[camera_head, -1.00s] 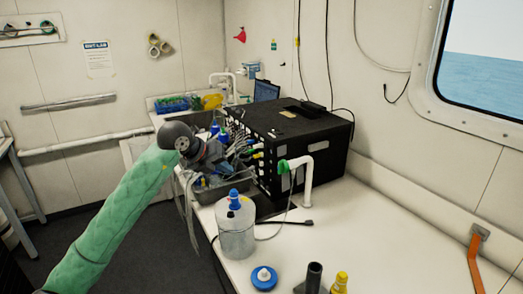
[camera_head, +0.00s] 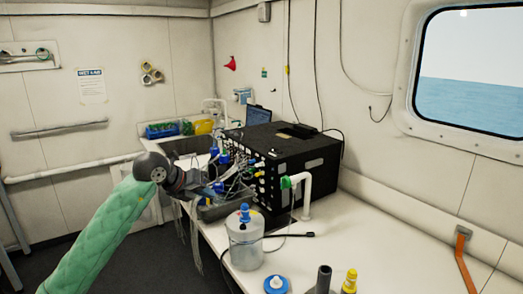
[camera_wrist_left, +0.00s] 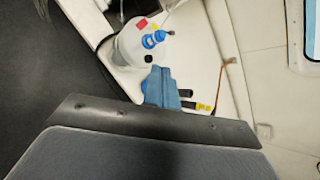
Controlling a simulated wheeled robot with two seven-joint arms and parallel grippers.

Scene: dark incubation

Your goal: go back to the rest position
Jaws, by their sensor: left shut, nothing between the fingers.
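My left arm in its green sleeve comes in from the lower left of the head view. My left gripper (camera_head: 217,187) is in front of the sink area, left of the black box, and overlaps cables and bottles there. In the left wrist view its blue fingers (camera_wrist_left: 160,87) are together with nothing between them. The clear carboy with a blue cap (camera_head: 246,240) stands on the white counter, nearer than the gripper. It also shows beyond the fingers in the left wrist view (camera_wrist_left: 138,45). My right gripper is not in view.
A large black box (camera_head: 290,165) with cabling stands on the white counter (camera_head: 385,245). A white pipe with a green end (camera_head: 303,192) rises beside it. A blue lid (camera_head: 276,285), a dark cylinder (camera_head: 323,279) and a yellow-topped bottle (camera_head: 349,283) are at the front.

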